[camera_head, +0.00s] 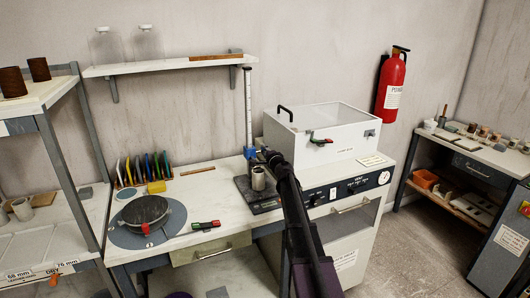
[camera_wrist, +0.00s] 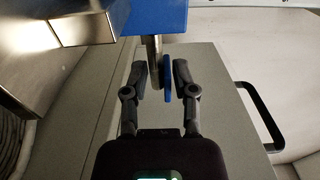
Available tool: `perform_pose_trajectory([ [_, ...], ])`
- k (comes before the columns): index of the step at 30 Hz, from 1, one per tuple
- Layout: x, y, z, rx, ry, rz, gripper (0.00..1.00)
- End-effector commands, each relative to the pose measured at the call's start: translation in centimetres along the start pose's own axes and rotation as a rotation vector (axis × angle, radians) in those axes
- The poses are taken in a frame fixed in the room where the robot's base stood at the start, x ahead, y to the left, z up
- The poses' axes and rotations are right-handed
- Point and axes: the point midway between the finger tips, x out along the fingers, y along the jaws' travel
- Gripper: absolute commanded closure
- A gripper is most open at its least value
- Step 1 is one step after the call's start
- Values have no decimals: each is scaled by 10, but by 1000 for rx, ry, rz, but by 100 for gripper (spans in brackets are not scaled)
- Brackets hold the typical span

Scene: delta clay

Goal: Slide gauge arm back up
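The height gauge has an upright scale post (camera_head: 248,110) on a dark base (camera_head: 267,204) on the bench. Its blue gauge arm (camera_head: 251,153) sits low on the post, and it fills the top of the wrist view as a blue block (camera_wrist: 155,15). A metal pin (camera_wrist: 154,50) and a thin blue disc (camera_wrist: 167,78) hang from the arm. My gripper (camera_wrist: 160,75) has its fingers on both sides of the pin and disc, with small gaps; firm contact does not show. In the head view my gripper (camera_head: 270,157) is beside the gauge arm, partly hidden by my arm.
A metallic cup (camera_head: 258,178) stands on the gauge base. A white lidded box (camera_head: 321,134) with a black handle stands close on the right. A round sieve (camera_head: 146,211) and a red-green tool (camera_head: 205,225) lie left. A wall shelf (camera_head: 165,65) hangs above.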

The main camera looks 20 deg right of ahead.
Motion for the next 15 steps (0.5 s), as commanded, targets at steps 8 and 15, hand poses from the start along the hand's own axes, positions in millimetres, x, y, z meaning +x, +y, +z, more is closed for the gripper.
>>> perform_pose_trajectory([
  [8, 0, 0, 0, 0, 0, 0, 100],
  [15, 0, -7, 0, 0, 0, 0, 100],
])
